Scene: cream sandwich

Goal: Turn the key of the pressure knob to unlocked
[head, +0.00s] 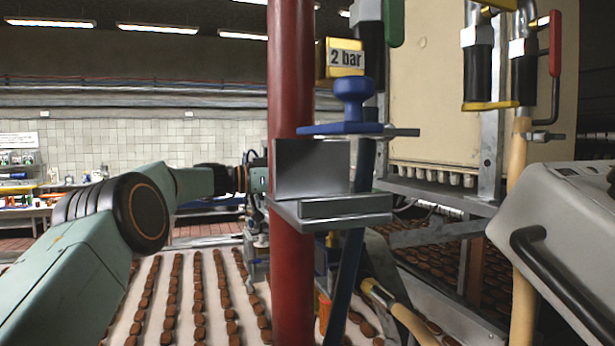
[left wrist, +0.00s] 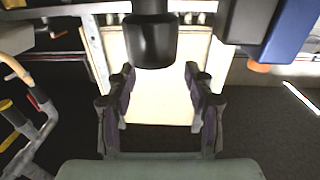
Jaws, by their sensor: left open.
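In the head view a blue knob (head: 352,100) stands upright on a flat blue lever (head: 340,129), right of a red post. My right gripper is not seen.
The red post (head: 291,200) and a grey metal bracket (head: 330,209) stand close to my left wrist. Rows of brown biscuits lie on a white belt (head: 158,315) below. Pipes with red and yellow handles and a grey box (head: 565,215) fill the right side.

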